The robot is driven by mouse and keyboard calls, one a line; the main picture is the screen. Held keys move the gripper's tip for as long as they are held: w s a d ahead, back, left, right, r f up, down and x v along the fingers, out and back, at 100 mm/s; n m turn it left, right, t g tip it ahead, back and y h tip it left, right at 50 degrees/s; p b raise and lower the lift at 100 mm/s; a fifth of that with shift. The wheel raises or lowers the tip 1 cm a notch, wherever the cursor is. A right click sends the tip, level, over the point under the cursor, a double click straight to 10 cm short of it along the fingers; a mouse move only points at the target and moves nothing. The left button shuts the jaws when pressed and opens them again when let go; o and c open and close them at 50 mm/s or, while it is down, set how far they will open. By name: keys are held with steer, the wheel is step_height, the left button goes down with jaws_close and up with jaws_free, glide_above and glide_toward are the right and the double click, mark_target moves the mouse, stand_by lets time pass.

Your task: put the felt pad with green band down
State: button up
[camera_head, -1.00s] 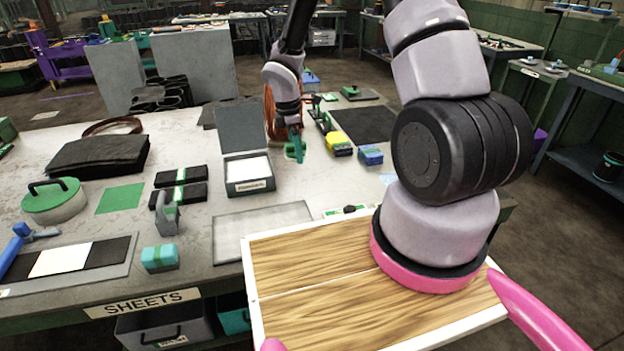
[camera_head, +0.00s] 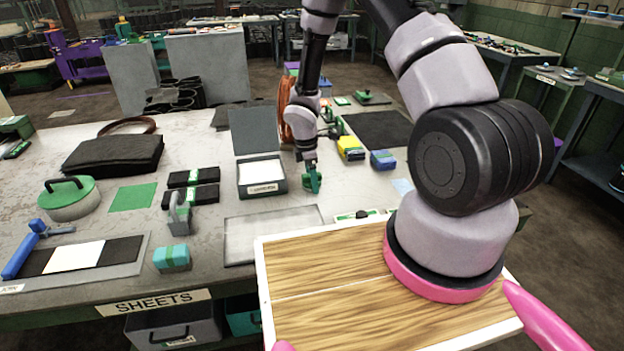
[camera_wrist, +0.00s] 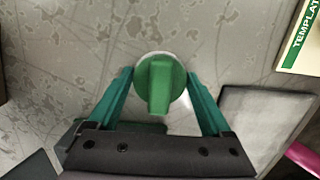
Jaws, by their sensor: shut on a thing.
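The felt pad with green band (camera_wrist: 160,84) is round, with a green top, a raised green grip bar and a pale rim at its back edge. My gripper (camera_wrist: 160,74) is shut on it, with a teal finger on either side. In the head view my gripper (camera_head: 313,180) is to the right of the open grey box, and the pad shows only as a small green patch between the fingers. It is over the grey table (camera_head: 215,255); whether the pad touches the surface cannot be told.
The open grey box (camera_head: 262,190) with a raised lid stands left of my gripper. A translucent sheet (camera_head: 270,230) lies in front. Yellow (camera_head: 350,150) and blue (camera_head: 383,160) blocks stand to the right. A teal block (camera_head: 172,258) and green-lidded pot (camera_head: 70,200) are at left.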

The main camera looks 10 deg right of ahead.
steer(key=o, duration=1.4)
steer(key=shift+f, duration=0.1)
step_height(320, 180, up, 12)
steer(key=a+r, duration=0.1)
step_height(320, 180, up, 13)
steer(key=m+t, duration=0.1)
steer(key=m, duration=0.4)
glide_above(308, 175)
steer(key=s+d, duration=0.1)
steer(key=d, duration=0.3)
steer(key=s+d+r+m+t+y, duration=0.3)
steer(key=s+r+m+t, duration=0.3)
steer(key=s+r+m, duration=1.1)
steer(key=a+v, duration=0.1)
steer(key=v, duration=0.6)
steer(key=shift+r, duration=0.45)
steer(key=shift+s, duration=0.1)
